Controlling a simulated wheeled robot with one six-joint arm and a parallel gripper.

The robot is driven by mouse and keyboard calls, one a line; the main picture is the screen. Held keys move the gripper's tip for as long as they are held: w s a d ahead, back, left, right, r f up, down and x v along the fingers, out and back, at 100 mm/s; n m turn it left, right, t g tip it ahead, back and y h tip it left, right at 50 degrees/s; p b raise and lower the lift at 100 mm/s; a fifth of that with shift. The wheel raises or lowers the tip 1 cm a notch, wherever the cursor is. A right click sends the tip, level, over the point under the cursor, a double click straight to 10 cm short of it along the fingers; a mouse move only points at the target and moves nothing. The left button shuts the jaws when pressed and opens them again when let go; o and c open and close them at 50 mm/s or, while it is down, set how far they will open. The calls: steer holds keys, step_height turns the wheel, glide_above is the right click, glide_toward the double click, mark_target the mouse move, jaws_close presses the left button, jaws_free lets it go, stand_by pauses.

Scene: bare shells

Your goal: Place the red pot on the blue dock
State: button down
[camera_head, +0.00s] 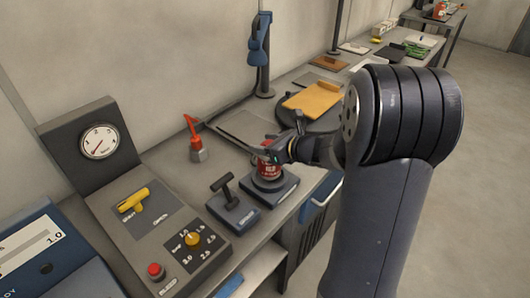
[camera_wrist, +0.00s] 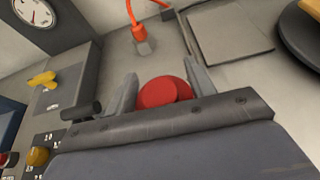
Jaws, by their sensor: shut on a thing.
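My gripper (camera_head: 270,155) is shut on the red pot from above and behind. In the wrist view the pot's round red top (camera_wrist: 165,92) sits between the two grey fingers. The pot's underside is hard to see, so I cannot tell whether it rests on the dock or hangs just above it. The dock is hidden in the wrist view.
A lever box (camera_head: 233,208) stands just left of the dock. A grey panel with a gauge (camera_head: 100,141), yellow handle (camera_head: 133,200) and knobs is further left. A red-orange tool (camera_head: 195,140) stands behind. A yellow board (camera_head: 312,99) lies beyond, on a dark round plate.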

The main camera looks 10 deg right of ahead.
steer(key=shift+f, duration=1.35)
steer(key=shift+f+b, duration=0.2)
steer(key=shift+b, duration=0.1)
steer(key=c, duration=0.6)
jaws_free()
steer(key=shift+r, duration=0.2)
steer(key=shift+s+d+r, duration=0.1)
steer(key=shift+s+d, duration=0.1)
steer(key=v, duration=1.1)
steer(key=shift+s, duration=0.25)
steer(key=shift+r, duration=0.1)
